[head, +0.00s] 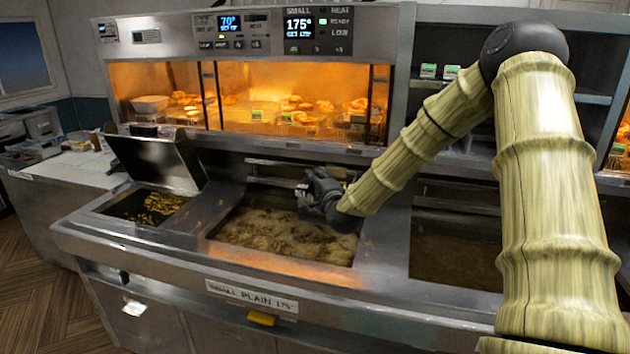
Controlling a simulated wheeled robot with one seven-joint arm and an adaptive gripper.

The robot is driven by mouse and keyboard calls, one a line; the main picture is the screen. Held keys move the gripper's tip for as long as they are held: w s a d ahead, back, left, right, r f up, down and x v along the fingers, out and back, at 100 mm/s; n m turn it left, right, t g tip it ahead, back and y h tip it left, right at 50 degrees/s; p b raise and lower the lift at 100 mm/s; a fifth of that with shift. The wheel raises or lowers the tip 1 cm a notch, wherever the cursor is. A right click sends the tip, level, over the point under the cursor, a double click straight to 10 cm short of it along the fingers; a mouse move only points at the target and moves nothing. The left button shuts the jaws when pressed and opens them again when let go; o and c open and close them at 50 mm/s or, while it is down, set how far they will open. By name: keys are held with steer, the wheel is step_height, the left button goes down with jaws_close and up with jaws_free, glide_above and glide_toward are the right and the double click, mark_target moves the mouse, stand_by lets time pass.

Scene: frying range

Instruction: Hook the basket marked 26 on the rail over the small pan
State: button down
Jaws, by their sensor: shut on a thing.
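The small pan (270,238) is the middle well of the range, full of bubbling, foaming pale oil with brown bits. A plate on the front below it reads "PLAIN 175". My gripper (304,194) is over the back right part of this pan, low near the oil. It is shut on a small part, seemingly the basket's handle. The body of the basket and its number 26 cannot be made out. A metal rail (280,182) runs along the back wall of the pan, partly hidden behind my gripper.
A left well (150,207) holds yellow-brown pieces under a raised metal lid (157,163). A right well (455,262) holds still brown oil, partly behind my arm. A lit warming cabinet (250,105) with food stands behind. A display (312,25) reads SMALL 175.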

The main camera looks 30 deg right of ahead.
steer(key=shift+f+b, duration=0.4)
stand_by(0.4)
steer(key=c, duration=1.2)
jaws_free()
steer(key=shift+f, duration=0.1)
